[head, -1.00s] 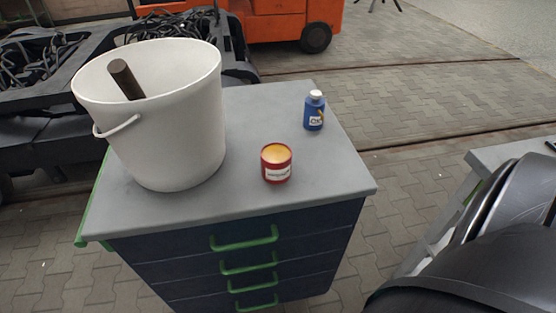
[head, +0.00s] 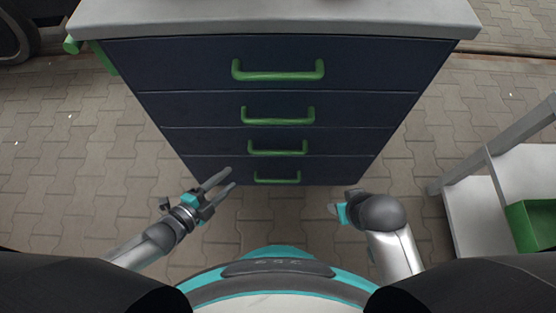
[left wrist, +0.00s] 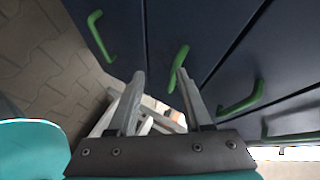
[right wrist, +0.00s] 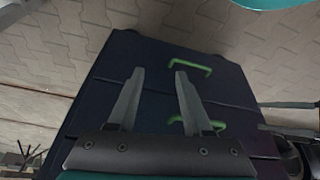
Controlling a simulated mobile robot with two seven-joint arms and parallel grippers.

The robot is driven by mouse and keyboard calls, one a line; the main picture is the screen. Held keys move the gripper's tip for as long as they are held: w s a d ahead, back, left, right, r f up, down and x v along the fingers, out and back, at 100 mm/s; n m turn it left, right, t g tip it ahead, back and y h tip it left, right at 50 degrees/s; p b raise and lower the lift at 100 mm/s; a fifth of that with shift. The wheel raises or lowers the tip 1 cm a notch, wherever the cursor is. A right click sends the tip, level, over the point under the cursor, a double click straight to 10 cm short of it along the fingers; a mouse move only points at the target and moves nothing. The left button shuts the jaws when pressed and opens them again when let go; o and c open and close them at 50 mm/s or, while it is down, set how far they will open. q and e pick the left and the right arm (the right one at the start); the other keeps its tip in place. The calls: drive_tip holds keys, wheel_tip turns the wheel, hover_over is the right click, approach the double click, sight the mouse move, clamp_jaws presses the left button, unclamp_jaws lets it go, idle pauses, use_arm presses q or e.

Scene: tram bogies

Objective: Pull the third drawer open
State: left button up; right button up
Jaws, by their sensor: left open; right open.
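A dark blue cabinet (head: 135,65) has a column of drawers with green handles, all shut. The third drawer from the top (head: 210,141) has its handle (head: 278,148) below the middle of the front. My left gripper (head: 231,179) is open and empty, to the left of and lower than that handle in the head view. In the left wrist view the third handle (left wrist: 175,60) shows beyond the right fingertip. My right gripper (right wrist: 160,72) is open and empty in the right wrist view; its fingers are hard to make out in the head view, below right of the handles.
The grey cabinet top (head: 270,20) overhangs the front. A light shelf frame (head: 480,170) with a green bin (head: 530,222) stands at the right. Bare paving (head: 70,160) lies to the left and around the cabinet.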

use_arm(q)
drive_tip(key=s+d+r+m+h+b, duration=0.1)
drive_tip(key=d+m+h+b, duration=0.2)
drive_tip(key=m+b, duration=0.2)
drive_tip(key=b, duration=0.2)
approach(279, 151)
drive_tip(key=shift+w+d+f, duration=0.5)
drive_tip(key=shift+w+f, duration=0.1)
drive_tip(key=shift+f, duration=0.3)
drive_tip(key=shift+h, duration=0.4)
drive_tip(key=b+x, duration=0.3)
drive_tip(key=x, duration=0.4)
drive_tip(key=shift+w+d+b, duration=0.1)
drive_tip(key=shift+w+b, duration=0.1)
drive_tip(key=shift+b, duration=0.15)
drive_tip(key=shift+w+d, duration=0.35)
use_arm(e)
drive_tip(key=w+a+r+t+y, duration=0.4)
drive_tip(key=a+r+t, duration=0.3)
drive_tip(key=a+t, duration=0.3)
drive_tip(key=shift+w+a+r+t+y, duration=0.2)
drive_tip(key=shift+a+r+t+y, duration=0.15)
drive_tip(key=shift+t+y, duration=0.5)
use_arm(q)
clamp_jaws()
